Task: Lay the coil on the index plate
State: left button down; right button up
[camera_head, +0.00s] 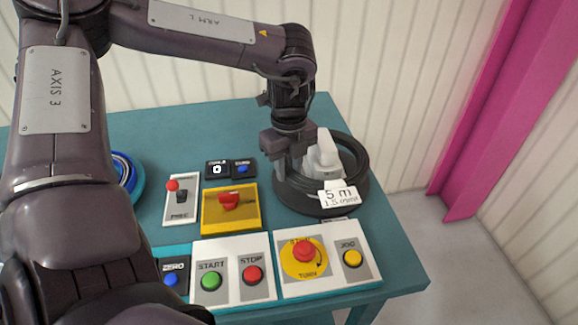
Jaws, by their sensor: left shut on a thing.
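The coil (292,202) is a thick black ring at the right end of the teal table, with a white tag (339,197) reading "5 m 1.5 mm" on its front. My left gripper (300,168) reaches down over it and is shut on it at its left and back part. A white upright piece (324,153) stands right beside the fingers and partly hides the ring's middle. I cannot make out the index plate; the coil and gripper cover that spot. I cannot tell whether the coil rests on something or hangs just above it. My right gripper is out of view.
White button panels (228,298) with START, STOP, a red TURN knob (303,250) and JOG line the table front. A yellow box with a red switch (229,202), a lever panel (181,198) and a small counter (217,169) sit left of the coil. Blue rings (127,172) lie farther left.

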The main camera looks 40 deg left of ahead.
pick_arm(q)
jog(key=shift+r, duration=0.15)
jog(key=shift+r+p, duration=1.5)
jog(key=shift+r, duration=0.75)
notch_tip(320, 180, up, 7)
jog(key=p, duration=0.4)
jog(key=shift+p, duration=0.35)
jog(key=shift+f, duration=0.1)
jog(key=shift+w, duration=0.1)
notch_tip(320, 180, up, 10)
jog(key=p, duration=0.7)
